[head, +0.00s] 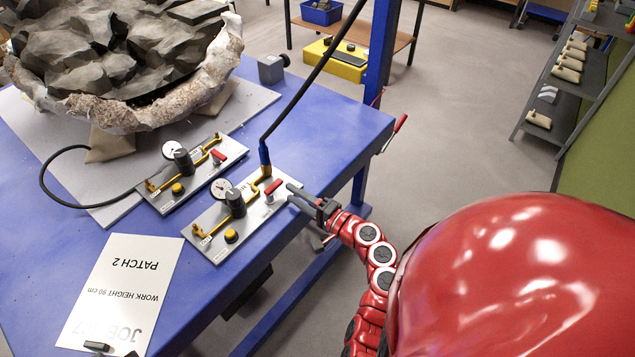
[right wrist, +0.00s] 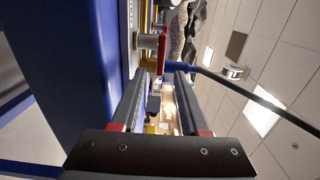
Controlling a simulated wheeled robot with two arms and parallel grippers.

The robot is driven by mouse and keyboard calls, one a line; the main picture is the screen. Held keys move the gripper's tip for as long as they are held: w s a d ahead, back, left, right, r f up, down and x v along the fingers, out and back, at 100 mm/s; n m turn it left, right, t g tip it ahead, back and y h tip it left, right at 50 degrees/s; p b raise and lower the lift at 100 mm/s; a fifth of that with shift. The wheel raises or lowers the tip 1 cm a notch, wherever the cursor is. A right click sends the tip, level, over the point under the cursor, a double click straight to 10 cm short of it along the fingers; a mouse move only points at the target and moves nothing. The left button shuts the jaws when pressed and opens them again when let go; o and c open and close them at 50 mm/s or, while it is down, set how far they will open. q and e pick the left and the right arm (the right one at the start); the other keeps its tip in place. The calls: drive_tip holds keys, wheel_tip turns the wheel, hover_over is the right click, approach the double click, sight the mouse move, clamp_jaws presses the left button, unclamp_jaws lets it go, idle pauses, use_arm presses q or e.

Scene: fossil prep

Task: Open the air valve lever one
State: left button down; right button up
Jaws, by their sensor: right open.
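Two grey metal valve panels lie on the blue table, the near panel (head: 212,250) and the far panel (head: 234,149). Each has a round gauge, a dark knob, a yellow button, brass piping and a red lever. The near red lever (head: 272,187) stands at the panel's right end; the far red lever (head: 218,157) is on the other panel. I cannot read which is lever one. My right gripper (head: 292,193) is open at the table's right edge, just right of the near lever and apart from it. In the right wrist view a red lever (right wrist: 163,52) shows beyond the open fingertips (right wrist: 161,76).
A blue post (head: 381,50) rises at the table's right edge. A black hose (head: 310,80) runs up from the near panel. A large rock in a plaster jacket (head: 215,70) sits behind the panels. A white sign (head: 118,285) lies at front left.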

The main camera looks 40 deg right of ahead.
drive_tip(key=b+v, duration=0.1)
drive_tip(key=v, duration=0.6)
drive_tip(key=shift+s+b, duration=0.3)
drive_tip(key=shift+s, duration=0.05)
drive_tip(key=shift+d, duration=0.1)
